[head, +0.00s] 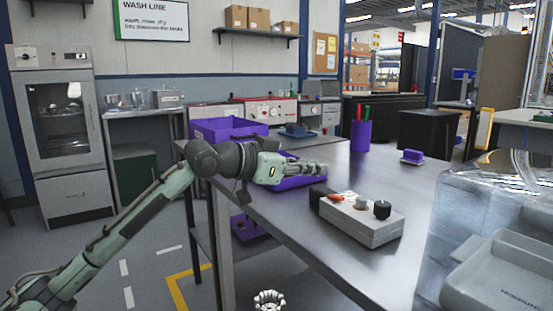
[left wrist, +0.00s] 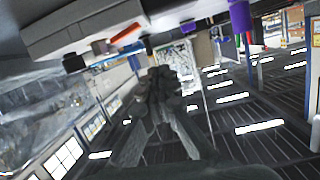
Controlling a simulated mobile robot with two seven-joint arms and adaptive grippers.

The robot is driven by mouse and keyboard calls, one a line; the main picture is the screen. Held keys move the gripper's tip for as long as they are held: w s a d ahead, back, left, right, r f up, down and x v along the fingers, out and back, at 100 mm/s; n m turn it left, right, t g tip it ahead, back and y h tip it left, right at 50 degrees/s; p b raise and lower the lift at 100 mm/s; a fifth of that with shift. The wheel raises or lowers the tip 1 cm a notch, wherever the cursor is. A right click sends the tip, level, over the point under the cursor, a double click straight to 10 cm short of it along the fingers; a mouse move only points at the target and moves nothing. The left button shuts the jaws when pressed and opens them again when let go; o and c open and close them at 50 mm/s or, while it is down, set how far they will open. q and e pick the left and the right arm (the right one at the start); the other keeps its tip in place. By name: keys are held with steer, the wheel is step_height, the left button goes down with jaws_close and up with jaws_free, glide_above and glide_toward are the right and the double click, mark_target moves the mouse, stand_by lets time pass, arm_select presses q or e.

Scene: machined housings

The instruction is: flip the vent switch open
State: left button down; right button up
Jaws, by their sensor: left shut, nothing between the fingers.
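A grey control box (head: 350,225) lies on the steel table, with a red-orange lever (head: 337,197), a pale button (head: 361,202) and a black knob (head: 382,209) on top. No readable label shows which is the vent switch. In the left wrist view the box (left wrist: 85,28) is at the upper left, with the orange lever (left wrist: 126,33) pointing towards my fingers. My left gripper (head: 322,169) is shut and empty, in front of a purple tray and behind the box's left end. The fingers (left wrist: 163,80) look apart from the lever.
The purple tray (head: 300,184) and a purple bin (head: 228,128) are behind the gripper. A purple cup with pens (head: 361,135) and a small purple block (head: 411,157) stand farther back. A shiny transparent enclosure (head: 490,190) fills the right. The table's middle is clear.

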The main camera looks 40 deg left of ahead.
arm_select(q)
steer(key=b+v, duration=0.1)
steer(key=v, duration=0.7)
steer(key=shift+a, duration=0.35)
arm_select(e)
steer(key=v, duration=0.2)
steer(key=d+v, duration=0.1)
steer(key=v, duration=0.1)
steer(key=shift+s+a+r, duration=0.1)
steer(key=shift+s+r, duration=0.05)
steer(key=shift+s, duration=0.05)
arm_select(q)
steer(key=shift+s, duration=0.15)
